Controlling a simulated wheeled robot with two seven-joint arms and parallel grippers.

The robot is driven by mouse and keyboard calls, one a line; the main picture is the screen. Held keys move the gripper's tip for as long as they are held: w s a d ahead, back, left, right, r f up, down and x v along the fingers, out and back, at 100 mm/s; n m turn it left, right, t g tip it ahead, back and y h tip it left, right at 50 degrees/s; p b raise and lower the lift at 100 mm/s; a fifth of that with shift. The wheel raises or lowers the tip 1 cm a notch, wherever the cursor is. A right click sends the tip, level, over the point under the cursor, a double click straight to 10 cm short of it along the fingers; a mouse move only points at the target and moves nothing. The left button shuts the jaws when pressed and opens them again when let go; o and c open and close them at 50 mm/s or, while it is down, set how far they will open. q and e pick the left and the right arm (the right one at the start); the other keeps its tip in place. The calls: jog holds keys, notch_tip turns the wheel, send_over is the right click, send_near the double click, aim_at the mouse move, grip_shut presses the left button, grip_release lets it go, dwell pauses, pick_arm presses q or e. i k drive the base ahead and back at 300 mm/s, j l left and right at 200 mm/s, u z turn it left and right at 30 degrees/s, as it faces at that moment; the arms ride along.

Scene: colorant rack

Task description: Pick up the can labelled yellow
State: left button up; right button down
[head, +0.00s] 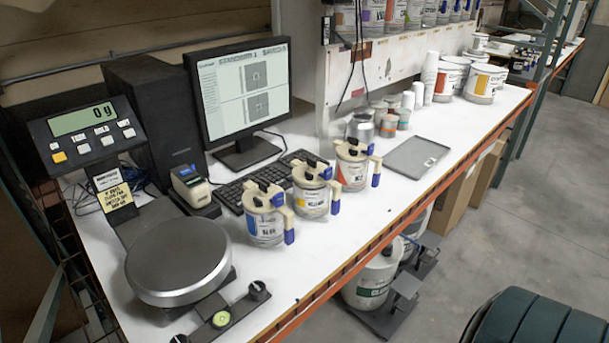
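The handles point right. Neither of my grippers is in view.
A scale with a round grey plate (178,258) stands at the left, its display (82,122) reading 0 g. A keyboard (262,187) and monitor (240,90) are behind the cans. A grey tray (417,157) lies to the right.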

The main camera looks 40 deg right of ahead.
aim_at(311, 192)
jog(key=z, duration=1.3)
